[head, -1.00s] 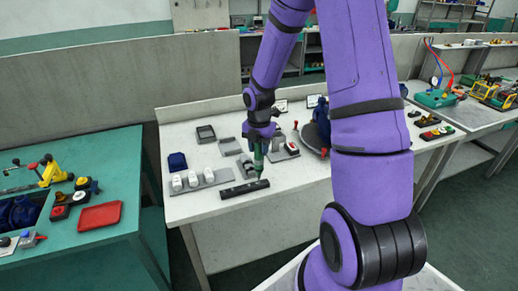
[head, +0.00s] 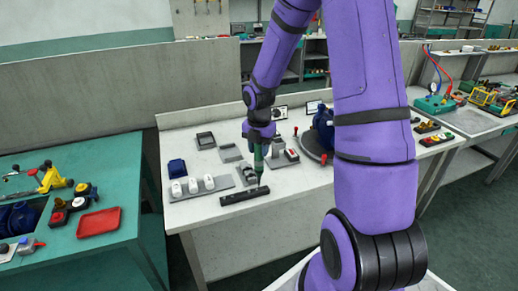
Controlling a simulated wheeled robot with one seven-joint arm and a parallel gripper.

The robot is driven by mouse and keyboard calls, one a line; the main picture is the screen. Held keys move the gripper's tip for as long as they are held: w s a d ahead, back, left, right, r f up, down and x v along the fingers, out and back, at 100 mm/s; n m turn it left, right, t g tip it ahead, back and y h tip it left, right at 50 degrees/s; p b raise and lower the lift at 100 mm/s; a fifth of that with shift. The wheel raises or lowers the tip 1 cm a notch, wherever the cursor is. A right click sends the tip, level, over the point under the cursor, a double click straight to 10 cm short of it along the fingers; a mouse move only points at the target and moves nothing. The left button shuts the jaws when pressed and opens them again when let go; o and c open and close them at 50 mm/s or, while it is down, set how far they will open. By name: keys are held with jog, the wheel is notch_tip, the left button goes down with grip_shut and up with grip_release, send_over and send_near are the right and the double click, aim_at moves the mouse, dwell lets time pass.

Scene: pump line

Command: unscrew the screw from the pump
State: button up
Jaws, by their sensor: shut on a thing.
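My gripper (head: 259,146) is over the front middle of the white table, pointing down. It is shut on a slim green tool (head: 259,162) that looks like a screwdriver and hangs close to upright. The tool's lower end is close to a long black bar (head: 240,196) at the table's front; I cannot tell whether they touch. A dark blue body (head: 323,117), which may be the pump, stands on a round grey base (head: 309,145) to the right, partly hidden behind my arm. I cannot make out the screw.
Several white pieces on a grey plate (head: 204,190), a dark blue box (head: 177,168) and grey trays stand left of my gripper. A grey block with a red button (head: 292,154) is to its right. A green bench with a red tray (head: 98,222) stands at far left.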

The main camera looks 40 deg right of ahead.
jog(key=shift+r, duration=0.2)
jog(key=shift+r, duration=1.85)
